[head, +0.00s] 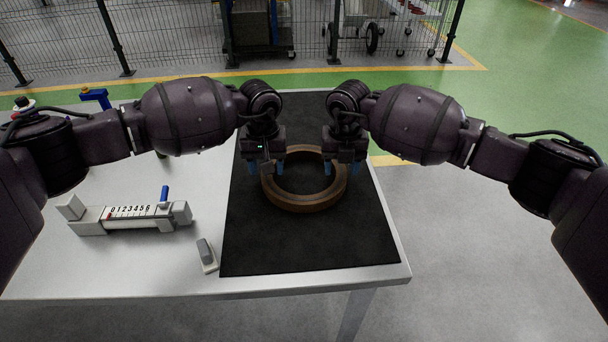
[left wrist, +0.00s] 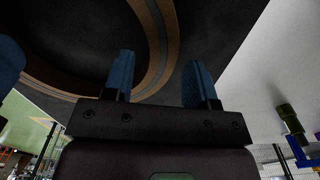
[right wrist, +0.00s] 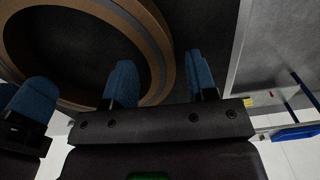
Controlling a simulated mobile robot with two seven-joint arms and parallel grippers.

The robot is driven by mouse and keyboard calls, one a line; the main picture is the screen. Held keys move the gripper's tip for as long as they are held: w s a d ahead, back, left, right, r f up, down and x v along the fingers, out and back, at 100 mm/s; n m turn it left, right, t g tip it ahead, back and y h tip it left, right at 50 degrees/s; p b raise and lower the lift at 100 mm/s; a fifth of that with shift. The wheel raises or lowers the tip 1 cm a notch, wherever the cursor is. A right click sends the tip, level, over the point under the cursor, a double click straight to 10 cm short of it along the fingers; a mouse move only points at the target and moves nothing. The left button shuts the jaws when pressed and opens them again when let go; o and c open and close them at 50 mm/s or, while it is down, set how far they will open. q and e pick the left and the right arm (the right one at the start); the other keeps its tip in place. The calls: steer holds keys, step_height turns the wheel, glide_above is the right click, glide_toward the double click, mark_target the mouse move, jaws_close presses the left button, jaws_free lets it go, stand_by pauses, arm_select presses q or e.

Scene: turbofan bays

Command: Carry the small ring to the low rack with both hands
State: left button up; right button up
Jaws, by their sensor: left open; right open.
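The small ring (head: 305,205), brown and flat, lies on the black mat (head: 300,245) on the table. My left gripper (head: 265,167) is over its left side and my right gripper (head: 339,167) over its right side, both pointing down with blue fingers. In the left wrist view the ring's rim (left wrist: 172,22) passes between the open fingers. In the right wrist view the rim (right wrist: 150,35) likewise runs between the open fingers. Neither gripper is closed on it. I cannot make out a low rack for certain in these views.
A gauge with a numbered scale (head: 135,213) and a small grey block (head: 207,256) are on the white table (head: 110,265) left of the mat. A blue-topped item (head: 95,97) stands at the back left. A mesh fence (head: 170,40) runs behind, with wheeled carts beyond. Floor at right is clear.

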arm_select(q)
steer(key=shift+f, duration=1.05)
arm_select(e)
steer(key=shift+f, duration=1.1)
arm_select(q)
jaws_close()
arm_select(e)
jaws_close()
